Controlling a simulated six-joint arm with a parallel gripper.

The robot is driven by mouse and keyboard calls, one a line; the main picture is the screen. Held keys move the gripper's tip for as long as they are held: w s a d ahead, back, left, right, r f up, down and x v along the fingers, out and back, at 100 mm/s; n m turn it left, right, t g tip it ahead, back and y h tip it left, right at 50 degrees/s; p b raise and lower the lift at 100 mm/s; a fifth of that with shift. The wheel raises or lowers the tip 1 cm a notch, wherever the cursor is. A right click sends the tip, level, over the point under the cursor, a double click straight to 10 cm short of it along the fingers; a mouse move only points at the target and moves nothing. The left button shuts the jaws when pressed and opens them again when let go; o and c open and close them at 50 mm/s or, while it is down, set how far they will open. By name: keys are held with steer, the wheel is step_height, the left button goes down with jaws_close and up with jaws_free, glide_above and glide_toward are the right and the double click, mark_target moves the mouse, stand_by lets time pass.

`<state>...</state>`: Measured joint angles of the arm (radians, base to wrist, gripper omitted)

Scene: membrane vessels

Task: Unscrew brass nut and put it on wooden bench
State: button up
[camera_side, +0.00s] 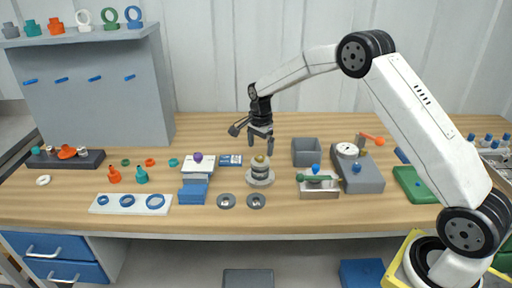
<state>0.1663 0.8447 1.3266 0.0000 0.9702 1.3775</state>
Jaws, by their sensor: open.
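The brass nut (260,159) sits on top of a small stacked grey vessel (260,172) on a round base near the middle of the wooden bench (330,220). My gripper (261,149) points down just above the nut and appears open and empty. Its fingertips look a little above or behind the nut; the exact gap cannot be told from this view. The nut seems to be on the vessel's top, and its thread is hidden.
Two grey discs (227,201) lie in front of the vessel. A grey bin (306,152) and a gauge box (357,172) stand to the right. A blue block (194,193) and white block (198,166) stand left. Bare bench lies along the front edge.

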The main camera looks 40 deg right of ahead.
mark_target(260, 156)
steer(key=m, duration=0.3)
steer(key=shift+m, duration=0.4)
steer(key=m, duration=0.3)
steer(key=shift+m, duration=0.4)
steer(key=shift+f, duration=1.7)
jaws_close()
